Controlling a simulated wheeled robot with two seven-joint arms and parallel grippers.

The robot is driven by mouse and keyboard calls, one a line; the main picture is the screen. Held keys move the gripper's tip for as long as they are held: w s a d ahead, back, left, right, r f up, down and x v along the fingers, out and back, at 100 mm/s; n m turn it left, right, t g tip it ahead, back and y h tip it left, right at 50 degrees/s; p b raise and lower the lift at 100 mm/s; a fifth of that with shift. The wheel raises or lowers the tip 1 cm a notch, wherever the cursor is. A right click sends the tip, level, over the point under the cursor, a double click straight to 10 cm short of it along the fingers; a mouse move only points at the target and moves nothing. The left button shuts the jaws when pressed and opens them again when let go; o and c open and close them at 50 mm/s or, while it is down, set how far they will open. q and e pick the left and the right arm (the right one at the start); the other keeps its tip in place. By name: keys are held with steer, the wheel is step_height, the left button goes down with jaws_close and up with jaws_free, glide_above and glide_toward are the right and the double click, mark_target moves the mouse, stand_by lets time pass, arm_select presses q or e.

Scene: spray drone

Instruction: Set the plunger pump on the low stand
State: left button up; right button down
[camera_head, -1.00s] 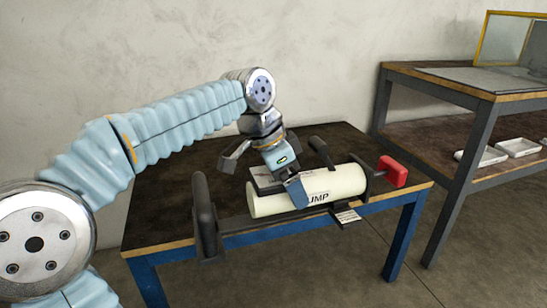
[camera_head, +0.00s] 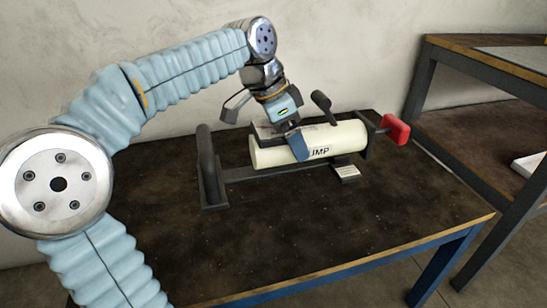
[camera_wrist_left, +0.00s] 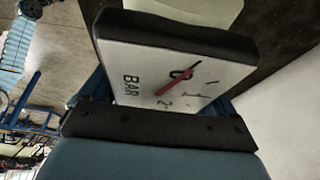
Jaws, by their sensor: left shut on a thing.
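The plunger pump (camera_head: 340,137) is a cream cylinder lettered "UMP" in the visible part, with a red handle (camera_head: 396,129) at its right end and a black frame (camera_head: 210,165). My left gripper (camera_head: 284,138) is shut on the pump's top, at the box-shaped gauge. In the left wrist view, the gauge (camera_wrist_left: 170,75) shows a white face marked BAR and a red needle between the jaws. The pump is roughly level over the low stand (camera_head: 330,240), which has a dark top and blue frame. Whether the pump touches the top I cannot tell. My right gripper is out of view.
A taller grey-framed bench (camera_head: 485,75) with a lower shelf stands at the right, a white tray (camera_head: 530,165) on that shelf. A plain wall (camera_head: 340,60) rises behind the low stand. The stand's top is bare in front of the pump.

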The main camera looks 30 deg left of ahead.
arm_select(q)
steer(key=w+a+f, duration=0.2)
steer(key=a+f, duration=0.1)
steer(key=f, duration=0.1)
steer(key=w+a+f+b, duration=0.1)
steer(key=w+a+f, duration=0.1)
steer(key=a+f, duration=0.1)
steer(key=w+a+f, duration=0.2)
steer(key=a+f, duration=0.2)
steer(key=f, duration=0.1)
steer(key=shift+b, duration=0.4)
steer(key=o, duration=1.7)
steer(key=p+v, duration=0.2)
steer(key=v, duration=1)
